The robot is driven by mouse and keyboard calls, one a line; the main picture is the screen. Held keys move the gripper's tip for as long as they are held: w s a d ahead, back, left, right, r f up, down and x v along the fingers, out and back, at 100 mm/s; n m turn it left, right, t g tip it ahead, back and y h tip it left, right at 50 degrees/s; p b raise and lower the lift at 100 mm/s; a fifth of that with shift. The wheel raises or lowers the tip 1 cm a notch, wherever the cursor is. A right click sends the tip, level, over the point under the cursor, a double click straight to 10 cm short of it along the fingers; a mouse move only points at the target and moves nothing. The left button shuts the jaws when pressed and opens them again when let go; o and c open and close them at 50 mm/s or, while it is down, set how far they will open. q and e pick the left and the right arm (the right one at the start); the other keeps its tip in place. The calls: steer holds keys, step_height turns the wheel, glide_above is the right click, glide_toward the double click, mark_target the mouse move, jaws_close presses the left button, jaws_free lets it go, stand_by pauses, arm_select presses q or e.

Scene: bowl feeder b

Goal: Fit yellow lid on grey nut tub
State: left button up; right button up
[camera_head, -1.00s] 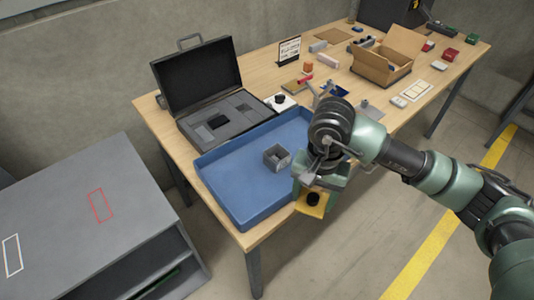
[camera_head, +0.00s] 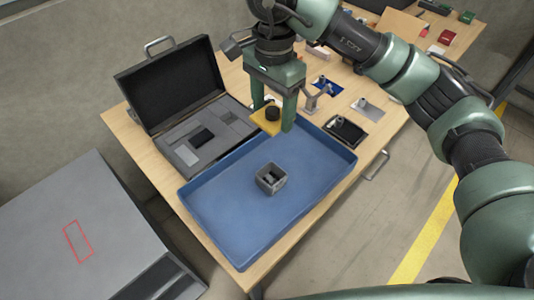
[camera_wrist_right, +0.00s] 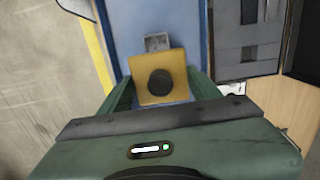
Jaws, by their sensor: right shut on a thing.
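The yellow lid (camera_head: 262,122) is a square plate with a round black knob (camera_head: 272,113). My right gripper (camera_head: 272,118) is shut on it and holds it above the far edge of the blue tray. In the right wrist view the lid (camera_wrist_right: 176,68) sits between the two green fingers (camera_wrist_right: 160,90), knob facing the camera. The grey nut tub (camera_head: 271,179) is a small open square box standing in the blue tray, with something grey inside. In the wrist view the tub (camera_wrist_right: 157,41) shows just beyond the lid, partly hidden by it. My left gripper is not seen.
The blue tray (camera_head: 220,219) lies on the wooden table (camera_head: 128,127) with bare floor around the tub. An open black case (camera_head: 172,92) stands behind it at left. Fixtures and a black tray (camera_head: 345,131) lie at right. A grey cabinet (camera_head: 70,220) stands left.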

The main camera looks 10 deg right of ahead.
steer(key=f+p, duration=0.1)
steer(key=f, duration=0.5)
steer(key=f+p, duration=0.2)
steer(key=f, duration=0.4)
steer(key=s+f+p, duration=0.1)
steer(key=f, duration=0.5)
steer(key=shift+f, duration=0.7)
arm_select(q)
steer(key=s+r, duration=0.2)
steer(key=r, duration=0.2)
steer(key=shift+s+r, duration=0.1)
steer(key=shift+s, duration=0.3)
arm_select(e)
steer(key=o, duration=1.4)
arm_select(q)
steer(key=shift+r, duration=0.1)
